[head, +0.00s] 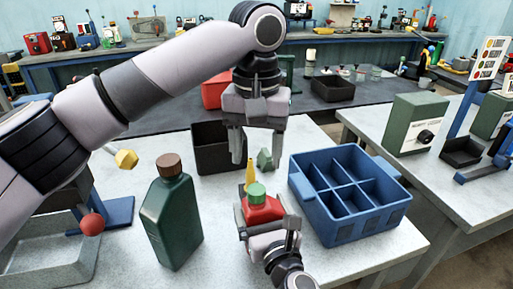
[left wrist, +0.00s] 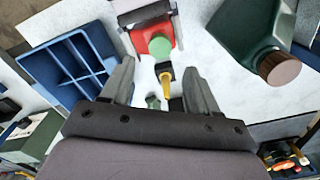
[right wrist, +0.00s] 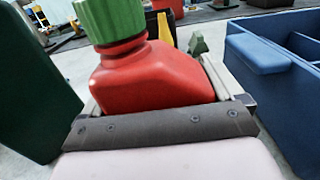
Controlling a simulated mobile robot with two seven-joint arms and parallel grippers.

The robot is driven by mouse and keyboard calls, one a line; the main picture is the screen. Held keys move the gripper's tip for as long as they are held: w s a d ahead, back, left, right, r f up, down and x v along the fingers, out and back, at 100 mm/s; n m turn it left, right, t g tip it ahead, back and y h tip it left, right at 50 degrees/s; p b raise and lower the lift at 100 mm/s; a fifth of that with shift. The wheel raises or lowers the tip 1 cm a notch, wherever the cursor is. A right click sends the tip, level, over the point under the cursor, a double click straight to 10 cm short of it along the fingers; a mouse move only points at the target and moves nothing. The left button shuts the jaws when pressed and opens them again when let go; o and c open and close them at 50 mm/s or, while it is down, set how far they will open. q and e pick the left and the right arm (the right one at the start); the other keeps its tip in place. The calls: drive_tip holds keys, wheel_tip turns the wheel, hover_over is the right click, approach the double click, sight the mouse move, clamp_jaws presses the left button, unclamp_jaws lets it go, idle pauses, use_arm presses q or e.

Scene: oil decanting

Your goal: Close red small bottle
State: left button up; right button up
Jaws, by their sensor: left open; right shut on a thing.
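The red small bottle (head: 264,212) stands upright at the front middle of the table, with a green cap (head: 257,192) on its neck. How tight the cap sits cannot be told. My right gripper (head: 266,222) is shut on the bottle's body; the bottle fills the right wrist view (right wrist: 155,80), its green cap (right wrist: 112,18) at the upper left. My left gripper (head: 257,155) is open and empty, pointing down behind and above the bottle. In the left wrist view the bottle (left wrist: 158,40) lies beyond the open fingers (left wrist: 158,75).
A dark green bottle with a brown cap (head: 172,215) stands left of the red one. A blue divided crate (head: 345,225) is at the right. A yellow-tipped nozzle (head: 250,175) and a small green piece (head: 265,158) are behind the red bottle. A black bin (head: 208,150) stands farther back.

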sight(256, 189)
use_arm(q)
drive_tip(key=shift+n, duration=0.5)
drive_tip(key=shift+f, duration=4)
